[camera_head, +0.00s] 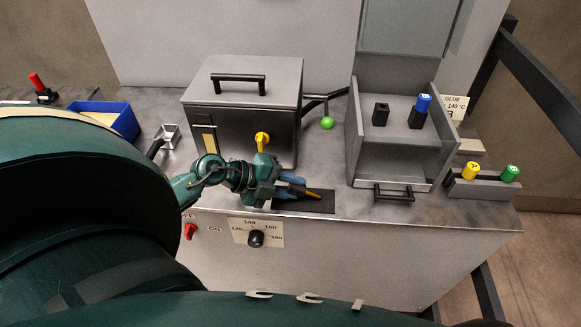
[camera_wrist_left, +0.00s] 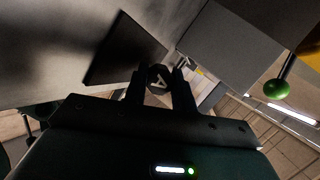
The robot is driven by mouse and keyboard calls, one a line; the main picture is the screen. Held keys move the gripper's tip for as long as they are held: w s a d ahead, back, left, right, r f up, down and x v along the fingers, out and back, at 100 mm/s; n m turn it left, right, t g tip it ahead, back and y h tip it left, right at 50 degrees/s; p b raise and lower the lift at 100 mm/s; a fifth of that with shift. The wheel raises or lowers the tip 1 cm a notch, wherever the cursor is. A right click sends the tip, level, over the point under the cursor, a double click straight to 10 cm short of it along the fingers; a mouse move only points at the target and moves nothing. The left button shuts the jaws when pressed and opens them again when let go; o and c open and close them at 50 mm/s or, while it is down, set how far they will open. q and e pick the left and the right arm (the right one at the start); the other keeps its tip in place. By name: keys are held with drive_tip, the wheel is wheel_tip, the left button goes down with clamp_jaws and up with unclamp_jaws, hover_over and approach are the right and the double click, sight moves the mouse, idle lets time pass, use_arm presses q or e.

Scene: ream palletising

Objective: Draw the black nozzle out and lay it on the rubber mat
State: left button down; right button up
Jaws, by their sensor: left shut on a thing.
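My left gripper (camera_head: 284,188) is at the front of the bench, over the dark rubber mat (camera_head: 318,205). It is shut on the black nozzle (camera_wrist_left: 158,79), whose round black end shows a white letter A between the fingers in the left wrist view. In the head view a brown-orange tip (camera_head: 313,194) sticks out to the right of the fingers, low over the mat. The fingers hide most of the nozzle there. The mat also shows in the left wrist view (camera_wrist_left: 115,52). I cannot tell whether the nozzle touches it. My right gripper is not in view.
A grey tank (camera_head: 240,125) with a yellow knob (camera_head: 262,138) stands behind the gripper; a green-ball lever (camera_head: 327,123) is beside it. An open grey cabinet (camera_head: 356,150) holds black blocks and a blue cap (camera_head: 424,102). A rack (camera_head: 480,188) carries yellow and green caps. A blue bin (camera_head: 125,125) is left.

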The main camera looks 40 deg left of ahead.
use_arm(q)
drive_tip(key=c, duration=1.1)
unclamp_jaws()
drive_tip(key=shift+f, duration=0.1)
drive_tip(key=shift+o, duration=0.2)
drive_tip(key=shift+s+f, duration=0.1)
drive_tip(key=shift+s+f, duration=0.15)
drive_tip(key=r+v, duration=0.1)
drive_tip(key=v, duration=1.2)
drive_tip(key=shift+w, duration=0.25)
